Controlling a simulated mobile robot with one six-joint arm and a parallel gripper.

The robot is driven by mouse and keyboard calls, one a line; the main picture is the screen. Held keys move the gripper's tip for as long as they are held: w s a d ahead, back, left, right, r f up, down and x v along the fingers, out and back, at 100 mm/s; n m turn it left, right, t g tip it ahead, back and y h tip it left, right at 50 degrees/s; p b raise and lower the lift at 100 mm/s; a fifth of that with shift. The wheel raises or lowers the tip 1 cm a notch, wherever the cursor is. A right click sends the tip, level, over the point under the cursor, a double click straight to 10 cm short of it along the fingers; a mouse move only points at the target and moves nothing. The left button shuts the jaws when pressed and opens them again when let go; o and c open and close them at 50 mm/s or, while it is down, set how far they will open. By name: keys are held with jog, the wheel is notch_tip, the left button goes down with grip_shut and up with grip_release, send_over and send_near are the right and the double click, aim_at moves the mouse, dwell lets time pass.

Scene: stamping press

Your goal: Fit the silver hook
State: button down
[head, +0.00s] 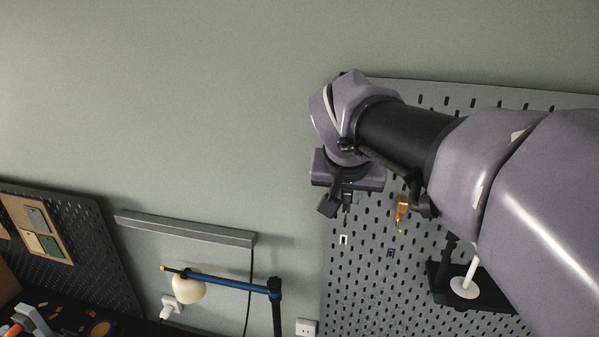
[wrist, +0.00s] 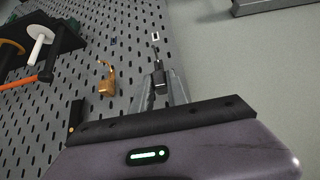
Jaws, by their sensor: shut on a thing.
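My gripper (head: 338,204) is in front of the grey pegboard (head: 445,101), near its left edge. In the wrist view my gripper (wrist: 161,84) is shut on a small dark-looking metal hook (wrist: 158,73), which I take for the silver hook. Its thin end points away from the fingers, towards a white rectangular outline (wrist: 155,37) on the board. That outline (head: 343,239) shows just below the gripper in the head view. The hook seems apart from the outline; whether it touches the board I cannot tell. The fingers hide part of the hook.
A brass hook (wrist: 106,82) hangs on the pegboard beside my gripper. A small blue outline (head: 390,253) is right of the white one. A black shelf with a white spindle (head: 464,286) projects at lower right. A blue-armed lamp (head: 230,284) stands left; bare wall lies between.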

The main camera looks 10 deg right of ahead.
jog(key=shift+w, duration=0.1)
dwell(0.3)
jog(key=shift+w+d+p, duration=0.2)
jog(key=shift+w, duration=0.45)
jog(key=shift+w+d+p, duration=0.15)
jog(key=shift+w+d, duration=0.05)
jog(key=shift+w, duration=0.4)
jog(key=shift+w, duration=0.1)
jog(key=shift+w+d, duration=0.15)
jog(key=shift+w, duration=0.15)
jog(key=shift+f+b, duration=0.35)
jog(key=shift+b, duration=0.05)
dwell(0.3)
jog(key=c, duration=1.2)
grip_release()
jog(key=shift+c, duration=0.2)
